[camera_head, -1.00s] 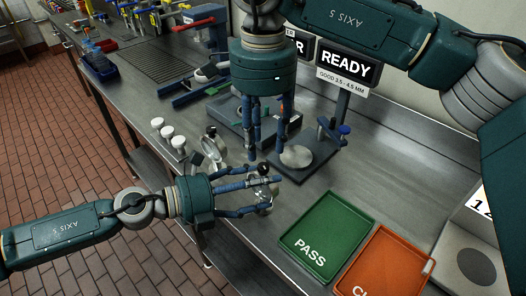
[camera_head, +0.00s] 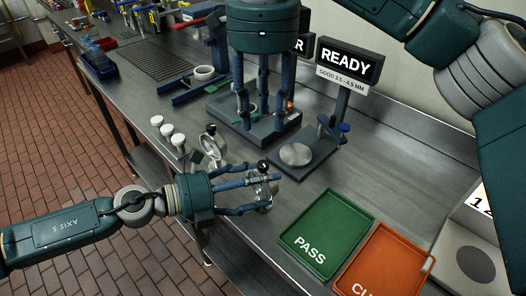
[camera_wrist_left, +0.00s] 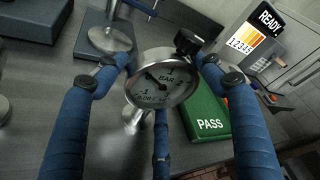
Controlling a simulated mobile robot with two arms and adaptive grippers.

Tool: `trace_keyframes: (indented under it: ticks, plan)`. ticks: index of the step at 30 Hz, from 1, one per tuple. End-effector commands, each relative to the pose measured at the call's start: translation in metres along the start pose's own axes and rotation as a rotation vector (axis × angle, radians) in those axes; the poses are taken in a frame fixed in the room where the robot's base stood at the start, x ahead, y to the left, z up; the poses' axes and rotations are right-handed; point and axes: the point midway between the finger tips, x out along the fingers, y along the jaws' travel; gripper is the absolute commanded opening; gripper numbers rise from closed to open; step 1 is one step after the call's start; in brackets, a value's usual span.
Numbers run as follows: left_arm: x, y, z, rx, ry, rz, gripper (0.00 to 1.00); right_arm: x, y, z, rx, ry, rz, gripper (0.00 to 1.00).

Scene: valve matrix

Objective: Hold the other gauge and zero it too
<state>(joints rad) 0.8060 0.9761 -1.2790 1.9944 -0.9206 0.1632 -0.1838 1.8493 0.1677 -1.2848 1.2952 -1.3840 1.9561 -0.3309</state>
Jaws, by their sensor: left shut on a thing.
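My left gripper (camera_head: 262,190) is shut on a round steel gauge (camera_wrist_left: 160,82) at the bench's front edge. A black knob (camera_wrist_left: 188,42) is at the gauge's upper right. A second gauge (camera_head: 212,142) stands just behind the left gripper, apart from it. My right gripper (camera_head: 263,116) points down over a dark blue-grey fixture (camera_head: 283,130). Its fingers are spread, with no held thing visible between them.
A stand with a round metal plate (camera_head: 295,154) sits right of the fixture, below the READY sign (camera_head: 346,62). A green PASS tray (camera_head: 325,233) and an orange tray (camera_head: 385,262) lie at right.

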Motion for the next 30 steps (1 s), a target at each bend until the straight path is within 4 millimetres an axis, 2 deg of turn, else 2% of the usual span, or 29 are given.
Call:
trace_keyframes:
  ticks: [5, 12, 18, 24, 30]
  plan:
    - [0.000, 0.005, -0.005, -0.005, 0.009, 0.006, 0.31, 0.019, 0.000, -0.001, 0.025, 0.001, 0.005, 0.39]
    - [0.000, 0.004, -0.005, -0.005, 0.009, 0.006, 0.31, 0.068, 0.001, -0.001, 0.024, 0.002, 0.005, 0.39]
    - [0.000, 0.004, -0.005, -0.005, 0.008, 0.006, 0.31, 0.101, 0.001, 0.000, 0.023, 0.000, 0.004, 0.39]
    - [0.000, 0.004, -0.005, -0.005, 0.008, 0.006, 0.31, 0.116, 0.000, 0.000, 0.024, 0.001, 0.002, 0.39]
    - [0.000, 0.005, -0.005, -0.005, 0.008, 0.006, 0.31, 0.118, 0.000, 0.000, 0.023, 0.000, 0.001, 0.39]
